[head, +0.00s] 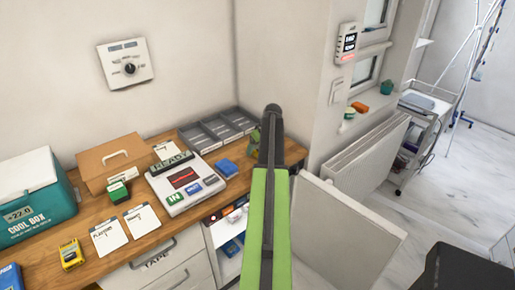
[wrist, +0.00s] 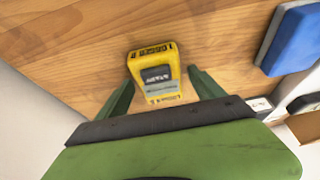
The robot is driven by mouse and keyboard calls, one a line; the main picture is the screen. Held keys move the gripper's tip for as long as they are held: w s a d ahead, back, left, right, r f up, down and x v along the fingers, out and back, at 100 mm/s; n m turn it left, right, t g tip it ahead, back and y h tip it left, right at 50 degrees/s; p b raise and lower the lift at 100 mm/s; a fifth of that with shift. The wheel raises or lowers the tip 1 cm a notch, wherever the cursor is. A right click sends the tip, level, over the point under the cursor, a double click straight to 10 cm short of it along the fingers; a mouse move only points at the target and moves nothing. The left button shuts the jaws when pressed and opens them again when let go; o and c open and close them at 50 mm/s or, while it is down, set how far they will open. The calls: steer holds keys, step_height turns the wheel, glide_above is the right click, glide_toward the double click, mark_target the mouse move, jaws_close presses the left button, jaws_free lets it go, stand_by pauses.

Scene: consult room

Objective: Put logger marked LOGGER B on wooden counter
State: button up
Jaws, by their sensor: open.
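A yellow logger (wrist: 153,72) with a dark label lies on the wooden counter (wrist: 85,45) in the wrist view; its lettering is too small to read surely. My gripper (wrist: 161,78) is open, with one green finger on each side of the logger's near part. The logger appears to rest on the wood. In the head view my gripper (head: 255,137) shows partly behind my arm at the right end of the wooden counter (head: 95,262); the logger between the fingers is hidden there. A similar yellow device (head: 70,253) lies at the counter's front left.
A blue block (head: 227,168) lies left of my arm; a blue block (wrist: 291,38) shows in the wrist view. A READY device (head: 185,183), grey trays (head: 217,130), cards (head: 109,234), cardboard box (head: 110,162) and cool box (head: 38,198) occupy the counter. An open cabinet door (head: 345,225) stands below.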

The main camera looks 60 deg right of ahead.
steer(key=shift+r, duration=0.1)
steer(key=shift+r+p, duration=0.3)
steer(key=shift+p, duration=0.15)
steer(key=p+v, duration=1)
steer(key=v, duration=0.1)
steer(key=shift+r, duration=0.25)
steer(key=shift+s, duration=0.15)
steer(key=w+a, duration=0.5)
steer(key=a, duration=0.6)
steer(key=w+a+f+n+g+y, duration=0.1)
steer(key=w+a, duration=0.5)
steer(key=a, duration=0.6)
steer(key=w+a+n+g+y, duration=0.1)
steer(key=w+a, duration=0.5)
steer(key=a, duration=0.5)
steer(key=shift+a+f, duration=0.2)
steer(key=shift+a, duration=0.15)
steer(key=s+a+n+g, duration=0.1)
steer(key=s+a, duration=0.1)
steer(key=a, duration=1.4)
steer(key=s+a+g, duration=0.1)
steer(key=s+a, duration=0.1)
steer(key=a, duration=1.5)
steer(key=shift+a+f+n+h, duration=0.2)
steer(key=shift+a+n+h, duration=0.1)
steer(key=shift+a+n, duration=0.1)
